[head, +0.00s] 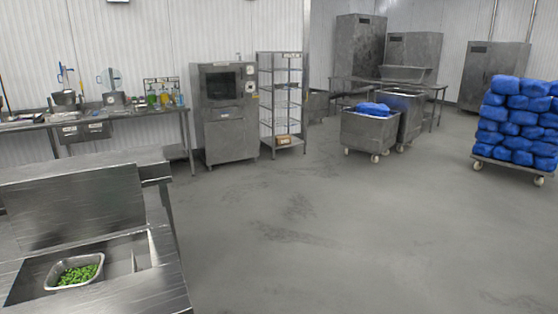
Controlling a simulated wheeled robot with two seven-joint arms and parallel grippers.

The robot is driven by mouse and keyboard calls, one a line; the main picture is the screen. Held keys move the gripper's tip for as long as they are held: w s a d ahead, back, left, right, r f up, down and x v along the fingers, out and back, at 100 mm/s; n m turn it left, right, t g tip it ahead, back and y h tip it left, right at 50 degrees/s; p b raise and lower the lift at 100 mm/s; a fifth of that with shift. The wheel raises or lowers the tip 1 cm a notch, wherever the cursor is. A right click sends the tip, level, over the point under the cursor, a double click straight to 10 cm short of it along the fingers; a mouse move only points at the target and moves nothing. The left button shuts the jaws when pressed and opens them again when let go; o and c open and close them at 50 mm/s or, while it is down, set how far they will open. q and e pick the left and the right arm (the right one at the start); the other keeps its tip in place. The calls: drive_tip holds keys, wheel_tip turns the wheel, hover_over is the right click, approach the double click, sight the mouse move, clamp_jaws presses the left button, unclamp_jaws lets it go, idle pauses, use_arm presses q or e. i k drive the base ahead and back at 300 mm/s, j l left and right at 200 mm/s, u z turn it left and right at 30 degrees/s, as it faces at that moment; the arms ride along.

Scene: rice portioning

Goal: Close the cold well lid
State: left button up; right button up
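The cold well (131,256) is set into a steel counter at the lower left in the head view. Its metal lid (70,205) stands raised, tilted up behind the opening. A steel pan (53,272) of green food pieces (78,274) sits inside the well at the left. A narrow empty section shows at the right of the well. Neither of my grippers shows in this view.
The counter (170,280) ends at the right, with clear grey floor (320,235) beyond it. A back table (150,112), an oven (224,110), a wire rack (280,100), wheeled bins (366,133) and a cart of blue bags (518,125) stand farther away.

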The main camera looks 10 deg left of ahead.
sight(46, 212)
drive_tip(key=i+l+z, duration=0.2)
drive_tip(key=i, duration=0.15)
drive_tip(key=i+z, duration=0.2)
drive_tip(key=i, duration=0.15)
drive_tip(key=i+l+u, duration=0.2)
drive_tip(key=i, duration=0.3)
drive_tip(key=i+u, duration=0.15)
drive_tip(key=i, duration=0.35)
drive_tip(key=i+l+u, duration=0.2)
drive_tip(key=i, duration=0.25)
drive_tip(key=i+j+u, duration=0.1)
drive_tip(key=i+u, duration=0.6)
drive_tip(key=u, duration=0.25)
drive_tip(key=i+l+u, duration=0.1)
drive_tip(key=i+u, duration=0.2)
drive_tip(key=u, duration=0.15)
drive_tip(key=i+l+u, duration=0.3)
drive_tip(key=u, duration=0.2)
drive_tip(key=i+l+u, duration=0.2)
drive_tip(key=u, duration=0.3)
drive_tip(key=i+l+u, duration=0.3)
drive_tip(key=u, duration=0.15)
drive_tip(key=i+l+u, duration=0.15)
drive_tip(key=l+u, duration=0.2)
drive_tip(key=u, duration=0.15)
drive_tip(key=i+l+u, duration=0.1)
drive_tip(key=l+u, duration=0.35)
